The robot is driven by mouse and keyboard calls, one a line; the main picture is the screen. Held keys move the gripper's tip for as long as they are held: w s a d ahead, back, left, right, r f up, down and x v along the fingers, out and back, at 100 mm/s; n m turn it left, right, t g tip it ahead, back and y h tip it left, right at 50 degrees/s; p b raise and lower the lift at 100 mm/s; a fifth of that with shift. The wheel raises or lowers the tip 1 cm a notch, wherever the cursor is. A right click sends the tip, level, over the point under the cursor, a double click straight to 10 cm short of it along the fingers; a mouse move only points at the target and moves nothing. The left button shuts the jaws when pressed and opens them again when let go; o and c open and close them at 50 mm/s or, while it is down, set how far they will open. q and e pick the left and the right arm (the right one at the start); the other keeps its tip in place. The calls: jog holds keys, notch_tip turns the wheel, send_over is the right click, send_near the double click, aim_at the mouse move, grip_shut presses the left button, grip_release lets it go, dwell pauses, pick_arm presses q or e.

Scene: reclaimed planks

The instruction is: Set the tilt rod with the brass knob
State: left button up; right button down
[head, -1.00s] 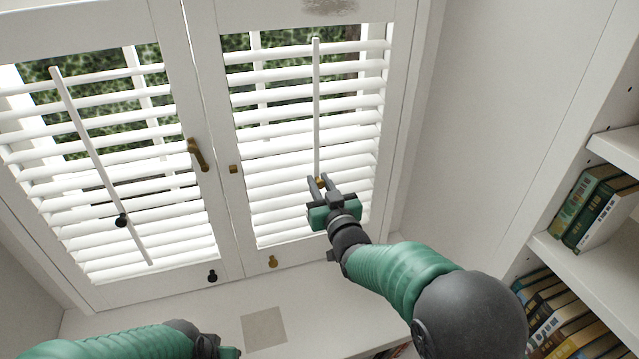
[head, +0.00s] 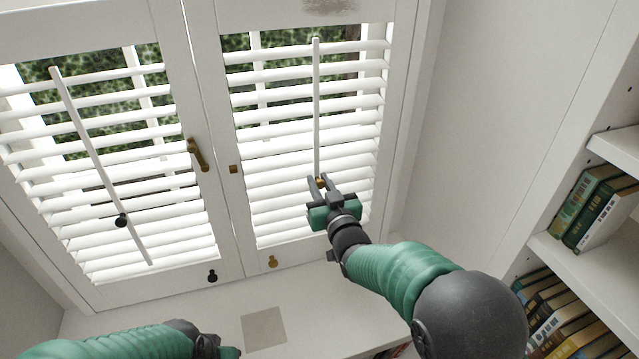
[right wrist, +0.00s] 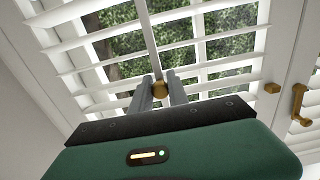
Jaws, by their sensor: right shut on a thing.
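The tilt rod with the brass knob (head: 316,110) runs down the front of the right shutter's white slats (head: 270,125). My right gripper (head: 319,182) is shut on the brass knob (head: 321,184) low on this rod. In the right wrist view the knob (right wrist: 160,89) sits between the two grey fingers (right wrist: 160,92). The slats there are apart, with greenery showing between them. The left shutter has its own tilt rod (head: 90,145) with a black knob (head: 121,220). My left gripper (head: 222,350) is at the bottom edge, mostly cut off, away from both rods.
A brass latch handle (head: 197,154) is on the left shutter's frame and a small brass catch (head: 234,169) on the right one. A black knob (head: 212,276) and a brass knob (head: 272,262) are on the lower rails. Bookshelves (head: 590,262) stand at the right.

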notch_tip(320, 180, down, 5)
jog(key=b, duration=0.3)
jog(key=shift+s+b, duration=0.1)
jog(key=shift+b, duration=0.3)
jog(key=c, duration=1.5)
grip_release()
jog(key=shift+c, duration=0.2)
jog(key=shift+o, duration=0.2)
jog(key=v, duration=1.6)
jog(key=shift+s, duration=0.25)
